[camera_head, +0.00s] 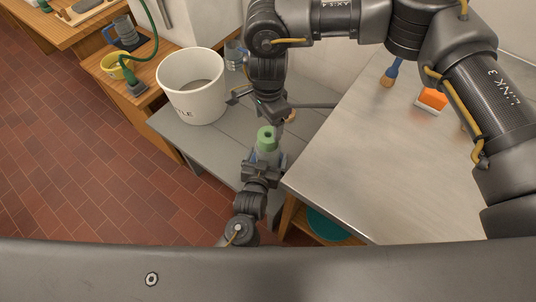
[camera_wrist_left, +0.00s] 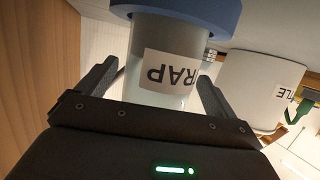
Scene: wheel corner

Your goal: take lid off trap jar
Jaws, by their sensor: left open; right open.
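The trap jar shows in the left wrist view (camera_wrist_left: 170,70) as a clear, pale body with an upside-down "TRAP" label and a blue band at the picture's top. In the head view, a green top piece (camera_head: 266,138) with a dark centre shows above its greyish body, which is mostly hidden. My left gripper (camera_wrist_left: 155,78) is open, with one finger on each side of the jar; contact cannot be told. My right gripper (camera_head: 268,117) is open, just behind and above the green piece in the picture, not visibly holding anything.
A large white bucket (camera_head: 190,90) stands on the grey bench left of the jar. A metal table (camera_head: 360,150) lies to the right, with an orange block (camera_head: 432,99) and a brush (camera_head: 389,76). Red tiled floor is clear at left.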

